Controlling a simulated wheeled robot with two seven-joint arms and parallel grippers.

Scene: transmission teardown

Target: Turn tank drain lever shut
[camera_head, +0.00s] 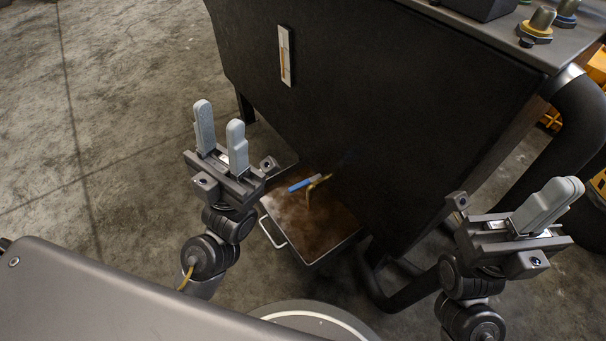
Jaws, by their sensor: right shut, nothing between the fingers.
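The drain lever has a blue handle (304,184) and sits low at the front of the black tank (370,110). A brass-coloured valve and spout (317,183) is beside the handle, above a brown drip tray (312,228). My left gripper (220,133) is open and empty, to the left of the lever and apart from it. My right gripper (551,200) is shut and empty, at the far right in front of the tank's pipe and well away from the lever. Where the valve joins the tank is hard to see in the dark.
The tray has a metal handle (271,233) at its left edge. A sight gauge (286,56) is on the tank front. A thick black pipe (580,125) runs down the tank's right side. Small fittings (537,25) stand on the tank top. The concrete floor (110,110) at left is clear.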

